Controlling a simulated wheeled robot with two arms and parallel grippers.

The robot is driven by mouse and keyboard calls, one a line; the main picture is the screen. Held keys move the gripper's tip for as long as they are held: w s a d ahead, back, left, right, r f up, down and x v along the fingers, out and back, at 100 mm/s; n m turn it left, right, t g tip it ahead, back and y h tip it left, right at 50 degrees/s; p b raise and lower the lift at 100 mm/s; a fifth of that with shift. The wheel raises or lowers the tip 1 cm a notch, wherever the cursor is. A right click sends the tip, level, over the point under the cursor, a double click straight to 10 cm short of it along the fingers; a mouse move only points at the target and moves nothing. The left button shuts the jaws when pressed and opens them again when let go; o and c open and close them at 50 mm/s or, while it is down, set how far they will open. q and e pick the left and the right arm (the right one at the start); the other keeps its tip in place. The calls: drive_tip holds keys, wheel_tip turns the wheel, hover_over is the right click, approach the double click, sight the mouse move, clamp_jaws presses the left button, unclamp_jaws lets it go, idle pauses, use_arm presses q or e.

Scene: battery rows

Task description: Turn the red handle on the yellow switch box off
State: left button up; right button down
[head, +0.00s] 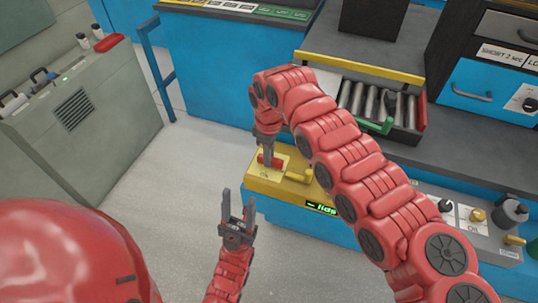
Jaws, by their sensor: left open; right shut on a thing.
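The yellow switch box (258,183) sits on the front edge of a blue cabinet, near the middle of the head view. The red handle (275,162) is on its top face. My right gripper (269,153) points down over the handle and is shut on it; its fingers partly hide the handle. My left gripper (238,212) is open and empty, pointing up in front of the box, lower in the picture and apart from it.
A yellow handle (299,177) stands beside the red one, partly behind my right arm. An open drawer (347,98) with several cylinders and a green handle (376,126) lies behind. A grey cabinet (75,115) stands left. The pale floor between is clear.

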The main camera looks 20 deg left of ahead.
drive_tip(key=c, duration=0.8)
unclamp_jaws()
drive_tip(key=shift+o, duration=0.2)
wheel_tip(320, 180, up, 17)
drive_tip(key=shift+r, duration=0.2)
drive_tip(key=shift+s+f, duration=0.1)
